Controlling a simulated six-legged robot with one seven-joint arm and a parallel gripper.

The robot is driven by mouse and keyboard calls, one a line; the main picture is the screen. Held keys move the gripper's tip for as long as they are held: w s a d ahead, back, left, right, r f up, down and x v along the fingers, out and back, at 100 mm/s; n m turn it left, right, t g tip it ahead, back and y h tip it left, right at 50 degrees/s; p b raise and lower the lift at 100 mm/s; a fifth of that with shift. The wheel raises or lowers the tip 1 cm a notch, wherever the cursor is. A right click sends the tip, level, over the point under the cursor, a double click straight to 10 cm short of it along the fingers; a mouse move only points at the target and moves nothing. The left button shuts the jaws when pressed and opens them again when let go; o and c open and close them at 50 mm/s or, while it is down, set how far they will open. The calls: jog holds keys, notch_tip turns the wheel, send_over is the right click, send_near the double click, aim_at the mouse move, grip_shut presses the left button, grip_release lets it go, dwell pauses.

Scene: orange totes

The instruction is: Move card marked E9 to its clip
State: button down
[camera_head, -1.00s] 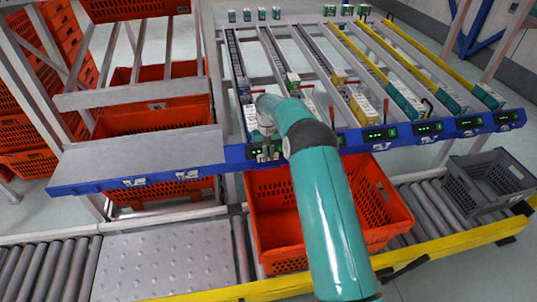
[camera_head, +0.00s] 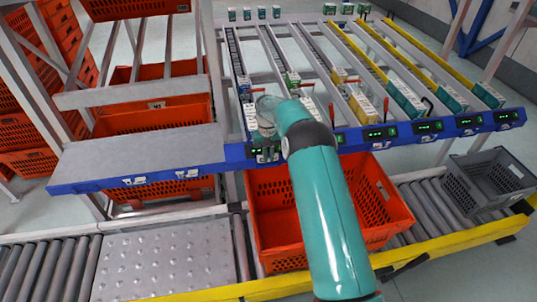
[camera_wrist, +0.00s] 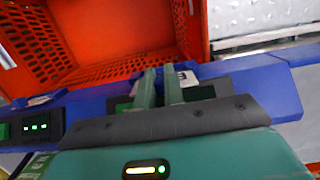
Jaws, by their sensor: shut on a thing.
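My gripper (camera_head: 265,152) is at the blue front rail (camera_head: 215,160) of the rack, at the left end of the sloped lanes. In the wrist view its two green fingers (camera_wrist: 160,82) are close together over the blue rail. They are shut on a thin card, which they mostly hide. A small white piece with dark marks (camera_wrist: 187,79) shows just right of the fingers, at the rail. I cannot read E9 on it, nor tell whether it is the card or part of a clip. Other white label cards (camera_head: 135,181) sit on the rail to the left.
A large orange tote (camera_head: 380,215) stands below the rail on the roller conveyor, under my arm. A grey crate (camera_head: 490,180) is at the right. The grey shelf (camera_head: 130,155) left of the lanes is bare. Small boxes (camera_head: 362,105) stand in the lanes.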

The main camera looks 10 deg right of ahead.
jog(key=shift+f, duration=1)
jog(key=c, duration=1.4)
grip_release()
notch_tip(320, 180, up, 14)
jog(key=w, duration=0.2)
jog(key=shift+f, duration=0.15)
